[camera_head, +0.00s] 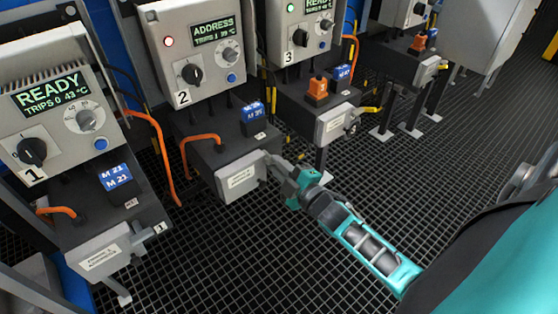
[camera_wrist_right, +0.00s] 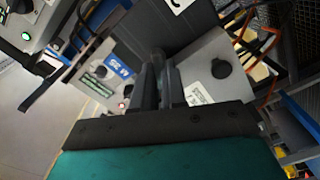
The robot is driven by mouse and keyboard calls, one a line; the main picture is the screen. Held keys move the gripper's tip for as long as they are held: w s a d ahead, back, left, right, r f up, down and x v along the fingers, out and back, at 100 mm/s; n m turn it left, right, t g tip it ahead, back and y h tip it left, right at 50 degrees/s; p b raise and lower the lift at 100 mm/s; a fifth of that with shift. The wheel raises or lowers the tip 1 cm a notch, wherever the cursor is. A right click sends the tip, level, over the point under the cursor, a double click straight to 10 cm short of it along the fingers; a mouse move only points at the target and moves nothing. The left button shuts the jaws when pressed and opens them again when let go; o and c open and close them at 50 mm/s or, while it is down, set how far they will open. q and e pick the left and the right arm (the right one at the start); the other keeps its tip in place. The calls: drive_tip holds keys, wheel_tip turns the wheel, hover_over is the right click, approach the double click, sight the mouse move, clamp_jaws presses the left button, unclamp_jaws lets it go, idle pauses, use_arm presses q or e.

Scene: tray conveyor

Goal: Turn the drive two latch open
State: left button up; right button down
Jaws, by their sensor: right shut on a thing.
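Drive two (camera_head: 188,45) is a grey unit marked 2, with a red light and a display reading ADDRESS. Below it is a dark housing with a pale latch box (camera_head: 241,178) bearing a white label. My right gripper (camera_head: 278,166) is at the right end of this box, where the latch is. Its dark fingers (camera_wrist_right: 160,82) are shut on the latch, which they mostly hide, so its angle cannot be told. My left gripper is not in view.
Drive one (camera_head: 40,105) stands at left, showing READY. Drive three (camera_head: 300,30) stands to the right of drive two, with an orange connector (camera_head: 317,89) and its own latch box (camera_head: 333,124). Orange cables (camera_head: 203,138) hang between units. The dark grid floor (camera_head: 440,160) is open at right.

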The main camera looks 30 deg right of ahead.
drive_tip(key=shift+m+p, duration=2.2)
drive_tip(key=shift+m, duration=4)
drive_tip(key=c, duration=1.2)
unclamp_jaws()
